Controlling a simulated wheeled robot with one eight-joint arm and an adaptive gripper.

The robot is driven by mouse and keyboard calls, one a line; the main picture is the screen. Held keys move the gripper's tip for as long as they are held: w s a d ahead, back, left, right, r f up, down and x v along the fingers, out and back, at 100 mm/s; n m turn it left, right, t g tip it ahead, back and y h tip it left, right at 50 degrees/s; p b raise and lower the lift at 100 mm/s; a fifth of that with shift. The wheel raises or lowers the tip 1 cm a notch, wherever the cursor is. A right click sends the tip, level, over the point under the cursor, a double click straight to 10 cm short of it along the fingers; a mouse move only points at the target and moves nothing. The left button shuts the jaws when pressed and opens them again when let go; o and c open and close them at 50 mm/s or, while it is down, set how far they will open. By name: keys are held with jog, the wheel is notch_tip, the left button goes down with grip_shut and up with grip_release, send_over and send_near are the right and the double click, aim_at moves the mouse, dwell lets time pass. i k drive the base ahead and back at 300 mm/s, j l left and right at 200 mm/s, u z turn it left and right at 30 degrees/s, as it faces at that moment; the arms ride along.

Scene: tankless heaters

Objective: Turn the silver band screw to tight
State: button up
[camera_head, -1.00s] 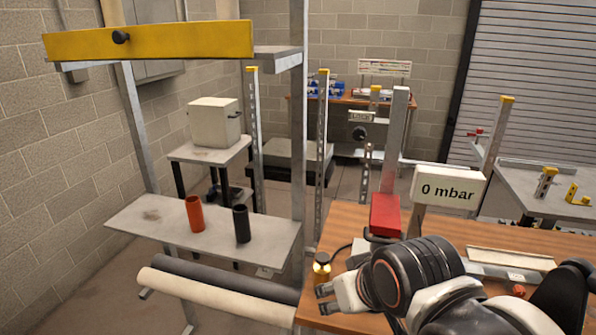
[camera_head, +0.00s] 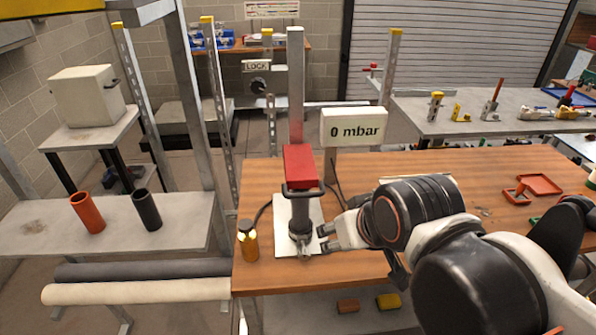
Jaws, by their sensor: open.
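A test stand with a red block (camera_head: 300,164) on top and a dark vertical cylinder below it stands on a white base plate (camera_head: 284,214) on the wooden table. A small silver metal fitting (camera_head: 303,243) sits at the foot of the cylinder. The band screw is too small to make out there. My gripper (camera_head: 325,239) is open, with its fingertips just right of the fitting. I cannot tell whether they touch it. A sign reading "0 mbar" (camera_head: 354,128) stands behind the stand.
Orange (camera_head: 87,212) and black (camera_head: 147,210) tubes stand on the left shelf.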

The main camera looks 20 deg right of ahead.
aim_at(304, 255)
jog(key=i+j+u, duration=0.1)
jog(key=j+u, duration=0.4)
jog(key=u, duration=0.2)
jog(key=k, duration=0.4)
jog(key=i+j+z, duration=0.2)
jog(key=j, duration=0.2)
jog(key=i+l+u, duration=0.2)
jog(key=i+l, duration=0.15)
jog(key=l, duration=0.1)
